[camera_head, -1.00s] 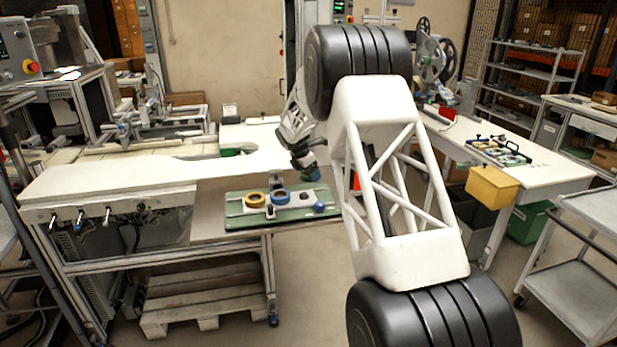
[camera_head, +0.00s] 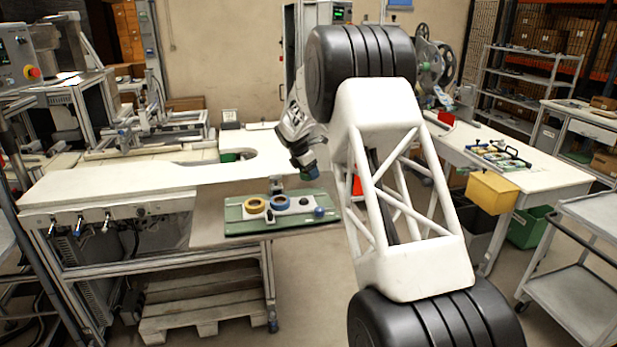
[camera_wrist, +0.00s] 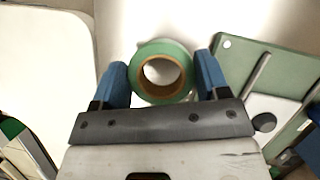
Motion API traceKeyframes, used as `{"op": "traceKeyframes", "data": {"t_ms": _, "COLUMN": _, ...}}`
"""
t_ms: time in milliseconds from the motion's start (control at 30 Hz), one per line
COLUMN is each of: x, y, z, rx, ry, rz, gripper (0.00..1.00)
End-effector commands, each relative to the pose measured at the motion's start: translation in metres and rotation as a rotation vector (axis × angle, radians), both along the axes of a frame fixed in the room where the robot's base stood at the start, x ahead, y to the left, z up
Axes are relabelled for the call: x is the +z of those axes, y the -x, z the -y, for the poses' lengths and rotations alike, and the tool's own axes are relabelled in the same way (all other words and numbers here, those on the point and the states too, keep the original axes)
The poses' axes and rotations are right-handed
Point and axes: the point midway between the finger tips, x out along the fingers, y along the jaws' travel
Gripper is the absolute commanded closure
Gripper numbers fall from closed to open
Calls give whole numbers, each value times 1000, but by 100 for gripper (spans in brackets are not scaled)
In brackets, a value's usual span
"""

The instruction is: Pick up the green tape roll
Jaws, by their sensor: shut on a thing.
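The green tape roll (camera_wrist: 160,46), with a brown cardboard core, sits between the two blue fingers of my gripper (camera_wrist: 162,70) in the wrist view. The fingers press its left and right sides. My gripper (camera_head: 309,172) hangs above the right back part of the work table in the head view, clear of the green tray. The roll is too small to tell apart from the fingertips there.
A blue-topped knob (camera_head: 319,212) stands at the tray's right end. The white worktop (camera_head: 110,184) to the left is mostly clear. A side table (camera_head: 530,180) with a yellow bin (camera_head: 492,190) stands at right, beyond my arm.

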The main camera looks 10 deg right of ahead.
Motion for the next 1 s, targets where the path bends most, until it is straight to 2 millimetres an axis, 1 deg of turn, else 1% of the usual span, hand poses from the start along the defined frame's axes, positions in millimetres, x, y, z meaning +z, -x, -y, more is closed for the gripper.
{"op": "traceKeyframes", "data": {"t_ms": 33, "x": 9, "y": 0, "z": 0, "rx": -1, "ry": 1, "rz": 2, "gripper": 54}}
{"op": "traceKeyframes", "data": {"t_ms": 200, "x": 36, "y": 0, "z": 0, "rx": 0, "ry": 0, "rz": 2, "gripper": 54}}
{"op": "traceKeyframes", "data": {"t_ms": 300, "x": 49, "y": 0, "z": 0, "rx": 1, "ry": 0, "rz": 2, "gripper": 54}}
{"op": "traceKeyframes", "data": {"t_ms": 433, "x": 62, "y": 0, "z": 0, "rx": 1, "ry": 1, "rz": 0, "gripper": 54}}
{"op": "traceKeyframes", "data": {"t_ms": 633, "x": 71, "y": 0, "z": 0, "rx": 1, "ry": 1, "rz": 0, "gripper": 54}}
{"op": "traceKeyframes", "data": {"t_ms": 1000, "x": 72, "y": 0, "z": 0, "rx": 1, "ry": 1, "rz": 0, "gripper": 54}}
